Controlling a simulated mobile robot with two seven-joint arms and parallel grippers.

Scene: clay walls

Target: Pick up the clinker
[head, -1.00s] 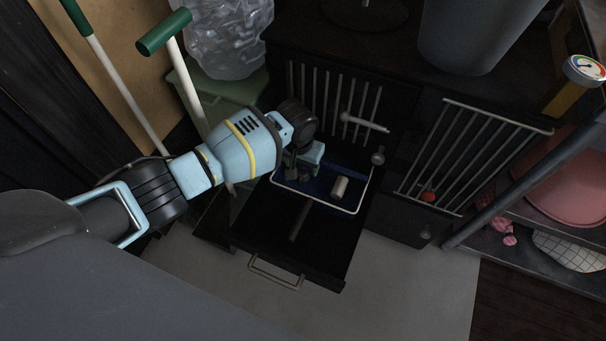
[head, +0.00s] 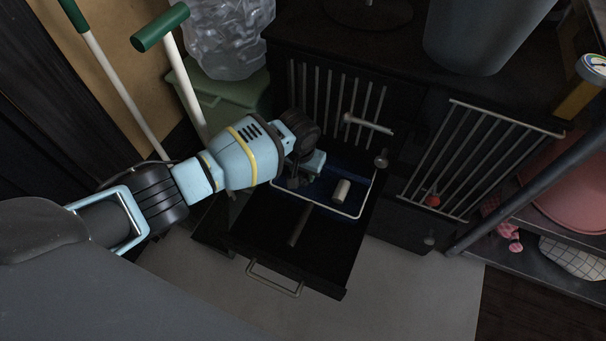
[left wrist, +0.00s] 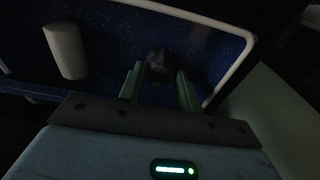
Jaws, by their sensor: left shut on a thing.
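The clinker (left wrist: 160,68) is a dark, rough lump between the two green fingers of my left gripper (left wrist: 159,82) in the left wrist view. The fingers are shut on it, over the speckled blue floor of a tray. In the head view my left gripper (head: 304,176) reaches down into the left part of the blue tray (head: 357,210), which lies in an open black drawer (head: 318,262). The clinker is hidden there behind the gripper. I cannot tell whether it still touches the tray floor. My right gripper is not in view.
A pale cylinder (head: 341,190) lies in the tray beside the gripper; it also shows in the left wrist view (left wrist: 66,50). A barred rack (head: 335,95) stands behind the drawer. Green-handled poles (head: 160,28) stand at left. Bare floor (head: 405,285) shows in front.

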